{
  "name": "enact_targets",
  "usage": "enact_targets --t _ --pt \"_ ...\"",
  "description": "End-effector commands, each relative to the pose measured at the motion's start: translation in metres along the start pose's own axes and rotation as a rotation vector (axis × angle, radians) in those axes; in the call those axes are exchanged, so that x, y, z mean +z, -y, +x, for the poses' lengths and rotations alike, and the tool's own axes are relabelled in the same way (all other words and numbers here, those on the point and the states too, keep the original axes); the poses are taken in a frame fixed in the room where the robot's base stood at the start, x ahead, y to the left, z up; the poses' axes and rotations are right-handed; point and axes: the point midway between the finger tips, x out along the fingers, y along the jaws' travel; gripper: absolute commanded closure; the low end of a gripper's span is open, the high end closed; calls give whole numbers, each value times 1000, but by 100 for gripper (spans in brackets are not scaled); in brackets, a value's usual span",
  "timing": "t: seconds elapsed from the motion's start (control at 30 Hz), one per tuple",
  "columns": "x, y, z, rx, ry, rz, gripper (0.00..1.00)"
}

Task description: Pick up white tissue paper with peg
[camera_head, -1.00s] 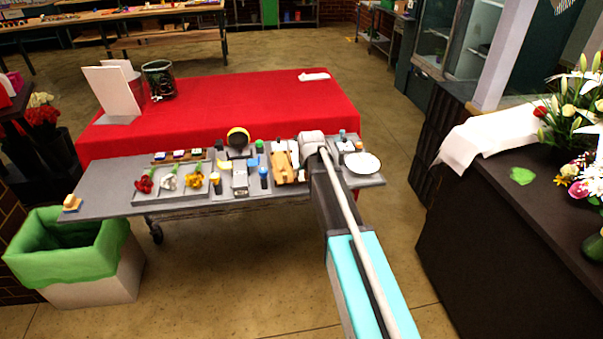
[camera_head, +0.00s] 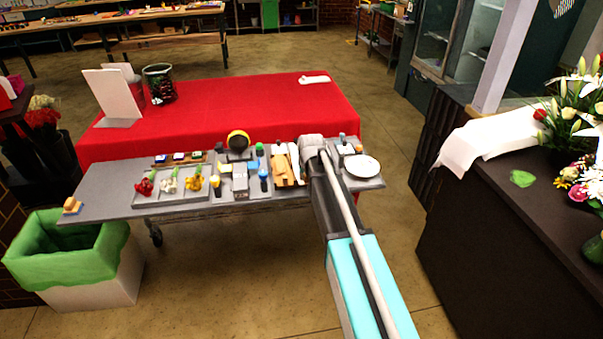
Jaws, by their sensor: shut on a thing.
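My arm reaches over the grey work table, and its pale wrist joint is above the table's right part. My gripper is hidden behind my arm, so its fingers and anything in them do not show. A narrow white piece (camera_head: 295,162) stands just left of my wrist, beside a tan wooden item (camera_head: 282,170); I cannot tell whether it is the tissue paper. A larger white sheet (camera_head: 478,142) drapes over the dark counter's left edge, well right of my arm. A small white thing (camera_head: 313,79) lies on the red table. No peg can be made out.
The grey table (camera_head: 110,204) holds flowers, small bottles, a black-and-yellow round item (camera_head: 238,141) and a white plate (camera_head: 361,166). The red-covered table (camera_head: 240,105) is behind it. A green-lined bin (camera_head: 70,245) stands left. The dark counter (camera_head: 480,230) with bouquets is at right.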

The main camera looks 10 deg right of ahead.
Motion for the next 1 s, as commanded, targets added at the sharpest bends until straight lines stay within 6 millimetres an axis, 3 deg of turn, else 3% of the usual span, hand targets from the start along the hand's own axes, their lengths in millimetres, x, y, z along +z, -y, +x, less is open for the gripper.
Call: enact_targets --t 0.57,0.87,1.0 --pt "-4 0 -9 0 0 0 100" --pt "-13 0 -32 0 0 0 100" --pt "-6 0 -52 0 0 0 100"
